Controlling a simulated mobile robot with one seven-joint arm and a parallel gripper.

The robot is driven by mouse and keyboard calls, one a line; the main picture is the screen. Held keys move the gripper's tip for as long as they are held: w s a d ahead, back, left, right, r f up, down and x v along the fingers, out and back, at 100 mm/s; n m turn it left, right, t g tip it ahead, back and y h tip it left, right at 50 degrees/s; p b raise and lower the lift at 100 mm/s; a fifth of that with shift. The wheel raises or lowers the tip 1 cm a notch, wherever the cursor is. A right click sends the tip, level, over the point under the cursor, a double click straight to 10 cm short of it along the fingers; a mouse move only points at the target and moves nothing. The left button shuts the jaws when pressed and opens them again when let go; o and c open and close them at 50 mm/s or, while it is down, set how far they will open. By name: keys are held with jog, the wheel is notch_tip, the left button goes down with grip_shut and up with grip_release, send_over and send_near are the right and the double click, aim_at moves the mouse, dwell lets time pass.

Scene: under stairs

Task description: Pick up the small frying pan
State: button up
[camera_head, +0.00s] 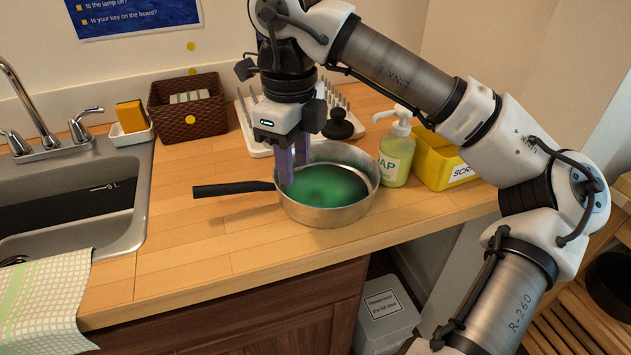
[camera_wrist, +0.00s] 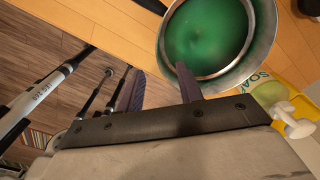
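The small pan (camera_head: 330,212) stands on the wooden counter, with deep metal sides, a green inside and a black handle (camera_head: 232,188) pointing left. In the wrist view the pan (camera_wrist: 207,38) is at the top, and a bit of black handle shows at the top edge. My gripper (camera_head: 294,174) points down at the pan's left rim, near the handle's root. In the wrist view my gripper (camera_wrist: 160,69) is open, one finger overlapping the pan's rim and inside, the other outside it. Nothing is between the fingers' tips except perhaps the rim; contact cannot be told.
A soap bottle (camera_head: 397,155) and a yellow box (camera_head: 437,162) stand close right of the pan. A pegged white rack (camera_head: 253,138) with a dark knobbed object (camera_head: 338,127) is behind. The sink (camera_head: 70,190) is left. Counter between sink and pan is clear.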

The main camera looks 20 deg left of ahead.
aim_at(295, 200)
notch_tip(295, 200, down, 9)
jog(key=shift+s+a+f+p, duration=0.1)
jog(key=shift+p, duration=0.7)
grip_shut()
